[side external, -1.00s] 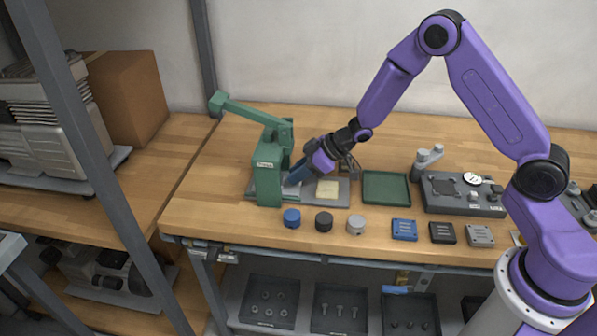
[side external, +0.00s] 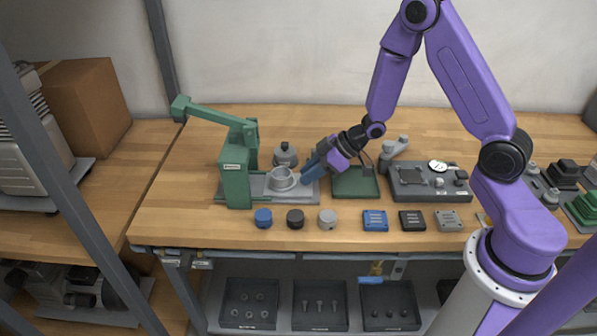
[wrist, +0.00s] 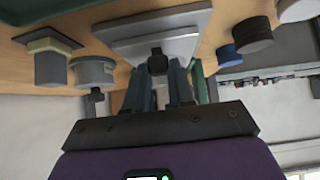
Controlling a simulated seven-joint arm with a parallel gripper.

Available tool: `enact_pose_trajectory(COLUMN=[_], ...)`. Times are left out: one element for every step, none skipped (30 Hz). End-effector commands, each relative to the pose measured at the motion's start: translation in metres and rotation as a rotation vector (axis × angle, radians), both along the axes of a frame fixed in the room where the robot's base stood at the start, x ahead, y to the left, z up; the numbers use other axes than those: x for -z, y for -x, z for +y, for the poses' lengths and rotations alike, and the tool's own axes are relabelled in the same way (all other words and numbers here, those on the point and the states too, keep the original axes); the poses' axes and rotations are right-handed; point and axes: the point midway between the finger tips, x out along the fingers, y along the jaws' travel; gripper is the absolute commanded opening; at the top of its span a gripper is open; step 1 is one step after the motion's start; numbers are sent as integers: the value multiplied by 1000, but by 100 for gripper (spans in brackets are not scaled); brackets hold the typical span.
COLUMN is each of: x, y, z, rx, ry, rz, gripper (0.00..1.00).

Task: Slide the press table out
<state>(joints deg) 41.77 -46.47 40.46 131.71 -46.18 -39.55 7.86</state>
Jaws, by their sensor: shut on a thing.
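The green press (side external: 236,178) stands at the left of the bench, its lever arm raised to the left. In the wrist view, my gripper (wrist: 160,80) is shut on a small dark knob (wrist: 157,62) at the edge of the grey press table (wrist: 150,40). The fingers partly hide the knob.
A green tray (side external: 355,184) lies right of the plate, close to my gripper. Blue, black and grey round caps (side external: 295,217) stand along the front. A grey fixture (side external: 430,185) is farther right. A grey round part (side external: 285,153) stands behind the plate.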

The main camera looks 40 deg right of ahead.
Motion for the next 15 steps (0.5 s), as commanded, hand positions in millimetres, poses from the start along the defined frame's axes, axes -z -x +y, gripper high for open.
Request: enact_pose_trajectory(x=[1,1,1,1,1,1,1,1,1,1,1,1,1,1,1], y=[3,3,3,3,4,4,4,4,4,4,4,4,3,3,3], z=[-4,-4,-4,-4,-4,-5,-5,-5,-5,-5,-4,-4,-4,-4,-3], rx=[2,1,1,1,1,2,2,3,2,2,2,2,2,1,1], ry=[4,3,4,4,5,4,5,5,6,6,5,5,4,5,4], rz=[5,5,6,6,7,7,8,7,9,9,8,8,7,7,6], gripper=[0,0,0,0,0,0,0,26,40,49,49,49,49,49,49])
